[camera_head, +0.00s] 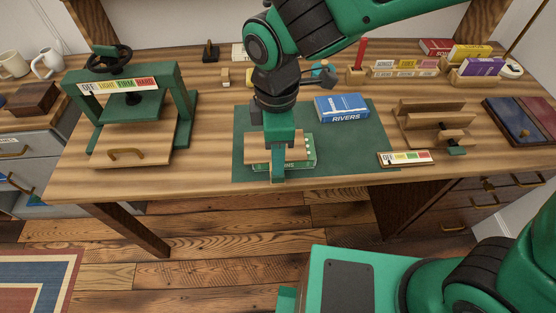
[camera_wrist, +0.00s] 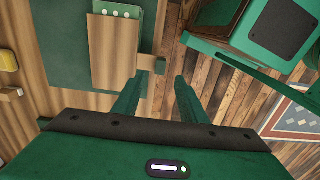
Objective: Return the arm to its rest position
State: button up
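My arm reaches down over the desk in the head view. My gripper (camera_head: 278,178) is at the front edge of the green mat (camera_head: 350,135), in front of a wooden board (camera_head: 262,148) that lies on a green lettered book or box (camera_head: 302,165).
A blue book (camera_head: 342,108) lies on the mat. A green press (camera_head: 130,105) stands at left. The floor before the desk is clear.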

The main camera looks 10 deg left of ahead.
jog(key=w+d+r+m, duration=0.2)
jog(key=w+d+m, duration=0.15)
jog(key=d, duration=0.55)
jog(key=w+d+r+m, duration=0.2)
jog(key=d+m, duration=0.3)
jog(key=d, duration=0.4)
jog(key=w+d+r+m, duration=0.2)
jog(key=d+r+m, duration=0.15)
jog(key=d, duration=0.45)
jog(key=s+d+m, duration=0.7)
jog(key=d, duration=0.3)
jog(key=s+d+f+m, duration=0.1)
jog(key=s+d+m, duration=0.6)
jog(key=d, duration=0.4)
jog(key=shift+s+d+f+m, duration=0.2)
jog(key=shift+s+m, duration=0.1)
jog(key=shift+m, duration=0.3)
